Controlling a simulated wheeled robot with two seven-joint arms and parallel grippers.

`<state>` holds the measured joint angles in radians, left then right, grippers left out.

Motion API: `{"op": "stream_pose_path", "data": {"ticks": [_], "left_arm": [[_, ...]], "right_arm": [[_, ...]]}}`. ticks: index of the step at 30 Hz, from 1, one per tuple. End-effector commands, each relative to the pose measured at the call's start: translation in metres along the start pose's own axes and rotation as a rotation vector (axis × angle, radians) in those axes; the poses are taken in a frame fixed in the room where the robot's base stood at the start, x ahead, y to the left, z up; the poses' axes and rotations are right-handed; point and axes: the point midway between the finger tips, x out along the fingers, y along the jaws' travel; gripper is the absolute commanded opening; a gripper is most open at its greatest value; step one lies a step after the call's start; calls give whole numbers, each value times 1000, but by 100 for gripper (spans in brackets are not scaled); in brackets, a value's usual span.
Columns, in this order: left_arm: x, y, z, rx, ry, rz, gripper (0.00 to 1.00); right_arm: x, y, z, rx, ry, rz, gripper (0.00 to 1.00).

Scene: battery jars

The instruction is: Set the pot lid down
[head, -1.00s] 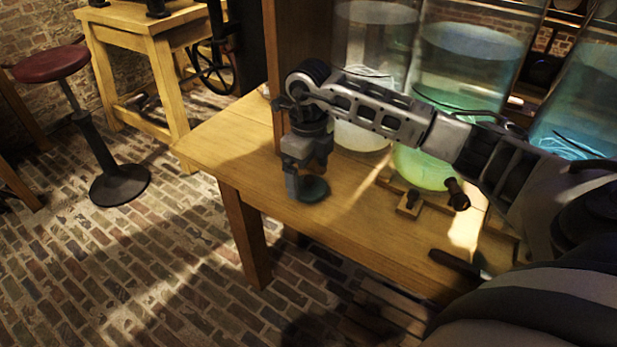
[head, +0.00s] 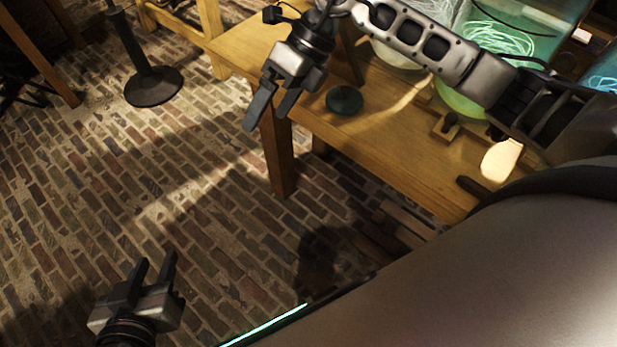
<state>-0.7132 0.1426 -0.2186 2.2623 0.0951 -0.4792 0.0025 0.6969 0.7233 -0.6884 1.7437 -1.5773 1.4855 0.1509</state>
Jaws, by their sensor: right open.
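The pot lid (head: 344,100), a small round dark green disc with a knob, lies flat on the wooden table (head: 378,150) near its left end. My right gripper (head: 268,118) is open and empty. In the picture it shows to the left of the lid, in front of the table's left edge, apart from the lid. My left gripper (head: 155,266) is at the lower left over the brick floor, its two fingers apart with nothing between them.
Large glass jars (head: 510,35) with glowing liquid stand at the back of the table. A small wooden block with a dark knob (head: 447,126) and a dark handle (head: 474,188) lie near the front right. A stool base (head: 153,88) stands on the floor at left.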

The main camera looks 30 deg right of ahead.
Motion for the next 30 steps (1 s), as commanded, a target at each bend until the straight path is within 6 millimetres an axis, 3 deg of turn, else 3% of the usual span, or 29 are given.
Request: {"op": "stream_pose_path", "data": {"ticks": [1,3,5,7,10,12,15,18,22,26,27,29,30], "left_arm": [[0,0,1,-1,-1,0,36],[0,0,1,-1,-2,0,36],[0,0,1,-1,-2,0,36],[0,0,1,-2,-3,0,36],[0,0,1,-2,-3,0,36],[0,0,1,-2,-3,0,36],[0,0,1,-2,-3,0,36],[0,0,1,-2,-3,0,36],[-1,0,1,-2,-3,0,36],[-1,0,1,-2,-3,0,36],[-1,0,1,-2,-3,0,36],[-1,0,1,-2,-3,0,36],[-1,1,1,-2,-3,0,36]], "right_arm": [[31,45,-1,23,-81,231,91],[43,102,7,118,-233,544,91],[36,135,17,255,-370,788,91],[19,150,27,479,-531,1036,91],[-3,128,32,897,-746,1306,91],[-4,92,22,1248,-870,1424,91],[18,40,-15,1760,-980,1480,91],[51,9,-64,2198,-1006,1438,91],[84,-1,-112,2562,-967,1349,91],[97,-1,-131,2696,-937,1300,91],[98,-1,-132,-2705,934,-1296,91],[98,-1,-132,-2706,933,-1294,91],[98,-1,-132,2705,-933,1295,91]]}}
